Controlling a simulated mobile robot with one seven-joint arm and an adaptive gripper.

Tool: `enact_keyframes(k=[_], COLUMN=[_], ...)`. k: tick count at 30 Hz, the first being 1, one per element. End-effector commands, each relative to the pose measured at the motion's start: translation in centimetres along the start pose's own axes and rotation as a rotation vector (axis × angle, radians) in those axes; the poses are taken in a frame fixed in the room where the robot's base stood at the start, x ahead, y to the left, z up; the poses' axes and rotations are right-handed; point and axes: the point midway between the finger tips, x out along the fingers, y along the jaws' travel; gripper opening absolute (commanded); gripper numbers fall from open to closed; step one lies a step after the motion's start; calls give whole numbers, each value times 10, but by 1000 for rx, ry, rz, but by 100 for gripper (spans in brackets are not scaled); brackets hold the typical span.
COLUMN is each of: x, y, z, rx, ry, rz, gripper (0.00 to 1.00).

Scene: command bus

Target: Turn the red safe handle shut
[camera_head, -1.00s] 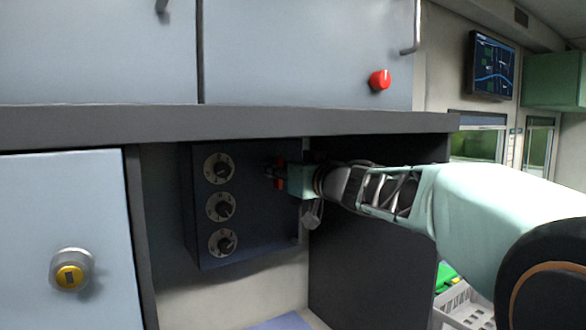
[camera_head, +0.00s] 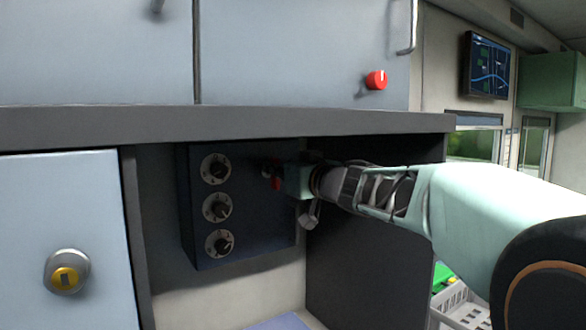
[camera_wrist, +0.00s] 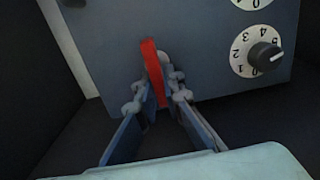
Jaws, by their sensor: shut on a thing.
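The dark blue safe (camera_head: 258,225) sits in the recess under the dark counter, with several numbered dials down its front. The red handle (camera_wrist: 152,72) is on the safe's front, to one side of the dials. In the wrist view it runs nearly upright, leaning slightly. My gripper (camera_wrist: 156,88) is shut on the handle, with one finger on each side of it. In the head view my gripper (camera_head: 277,178) hides most of the handle, and only small red parts show.
A dark side panel (camera_head: 370,235) bounds the recess on the right, close to my arm. The counter edge (camera_head: 220,125) runs just above. A red knob (camera_head: 377,80) is on the cabinet above, and a grey door with a yellow lock (camera_head: 66,278) is at left.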

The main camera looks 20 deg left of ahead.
Motion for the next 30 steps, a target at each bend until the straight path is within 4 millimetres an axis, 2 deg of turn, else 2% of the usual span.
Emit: enact_keyframes(k=[11, 30], x=[0, 0], y=[-3, -10], z=[0, 6], rx=[-215, -821], ry=[0, 0], rz=[1, 1], gripper=[0, 0])
